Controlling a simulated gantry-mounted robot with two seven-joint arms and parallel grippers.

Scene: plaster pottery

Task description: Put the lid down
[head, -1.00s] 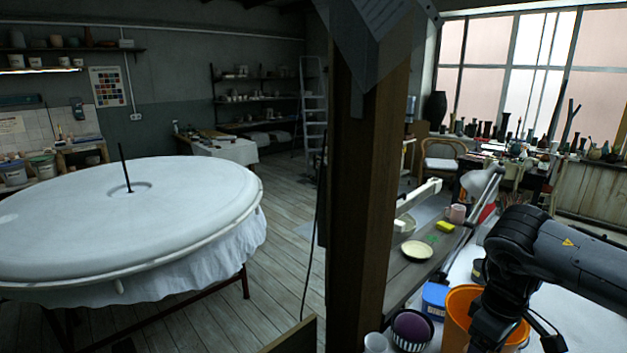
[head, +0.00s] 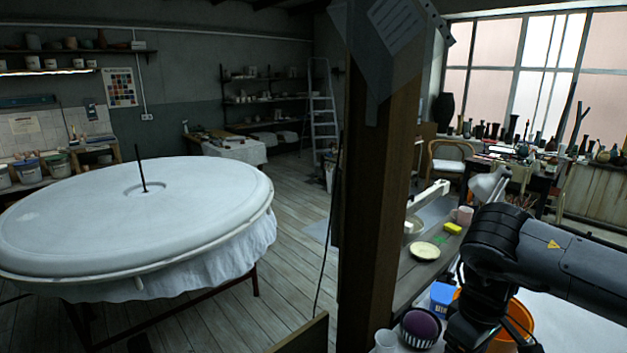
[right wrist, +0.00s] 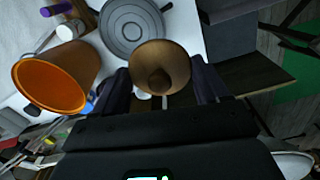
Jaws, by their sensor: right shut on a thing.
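In the right wrist view, a brown round lid (right wrist: 172,58) with a darker knob shows between the fingers of my right gripper (right wrist: 160,84). The gripper is shut on it. The lid appears in front of a white tabletop, close to a dark grey round disc (right wrist: 134,26) with concentric rings; I cannot tell its height above the table. In the head view my right arm comes in from the right, over the white table, and the lid cannot be made out there. My left gripper is in neither view.
An orange bucket (right wrist: 60,80) stands left of the lid in the right wrist view. The head view shows a striped bowl with a purple ball (head: 420,325), a blue box (head: 441,297) and a wooden post (head: 375,220). A large white round table (head: 130,215) is at left.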

